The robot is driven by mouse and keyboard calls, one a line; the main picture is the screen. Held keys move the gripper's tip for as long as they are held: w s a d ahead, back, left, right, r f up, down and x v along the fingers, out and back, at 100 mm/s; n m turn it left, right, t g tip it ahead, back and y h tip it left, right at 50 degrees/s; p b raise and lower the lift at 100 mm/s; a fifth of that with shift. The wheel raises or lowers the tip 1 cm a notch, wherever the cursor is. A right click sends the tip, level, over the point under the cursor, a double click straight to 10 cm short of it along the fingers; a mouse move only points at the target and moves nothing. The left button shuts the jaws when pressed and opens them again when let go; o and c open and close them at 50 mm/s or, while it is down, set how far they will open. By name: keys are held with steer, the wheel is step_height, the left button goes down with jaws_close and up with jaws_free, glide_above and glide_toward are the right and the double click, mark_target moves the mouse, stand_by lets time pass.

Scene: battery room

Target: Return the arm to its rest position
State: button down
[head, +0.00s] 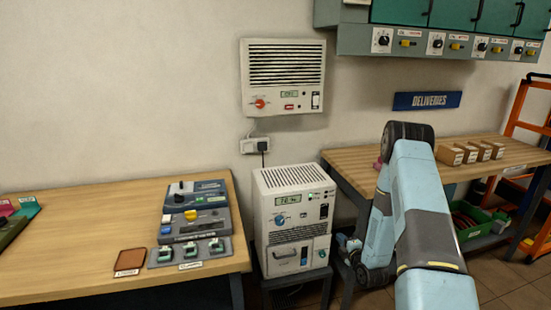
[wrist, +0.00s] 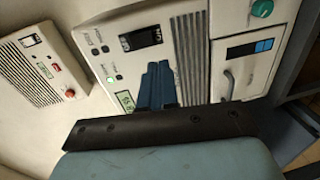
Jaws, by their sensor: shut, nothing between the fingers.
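My blue arm is raised and folded at the right of the head view, in front of the right bench. My gripper (head: 346,246) is low, at the right side of the white battery unit (head: 293,220); part of it is hidden by my arm. In the wrist view my gripper (wrist: 158,72) shows as blue fingers, shut and empty. They point towards the face of the white unit (wrist: 130,45), with its display and lights. I cannot tell how wide the gap to that face is.
A wooden bench (head: 80,248) on the left holds a control box (head: 195,208) and a brown pad (head: 130,262). The right bench (head: 350,163) carries several small boxes. A wall unit (head: 284,78) and an overhead cabinet (head: 440,40) hang above. An orange rack (head: 520,110) stands far right.

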steer(key=w+r+m+g, duration=0.1)
steer(key=w+r, duration=0.2)
steer(key=r, duration=0.5)
steer(key=s+a+r+m+g+h, duration=0.1)
steer(key=s+r+m+g+h, duration=0.2)
steer(key=r, duration=0.9)
steer(key=s+a+r+m+g+h, duration=0.1)
steer(key=s+r+m, duration=0.35)
steer(key=r, duration=0.75)
steer(key=s+a+r+m+g, duration=0.3)
steer(key=s+r+m, duration=0.3)
steer(key=s+r, duration=0.7)
steer(key=s+a+r+m+g, duration=0.1)
steer(key=s+m, duration=0.1)
steer(key=s, duration=0.8)
steer(key=s+a+m+g, duration=0.1)
steer(key=s+a+m, duration=0.1)
steer(key=s, duration=0.9)
steer(key=shift+s+r+m+g+y, duration=0.15)
steer(key=shift+r+m+g+y, duration=0.2)
steer(key=shift+m, duration=0.3)
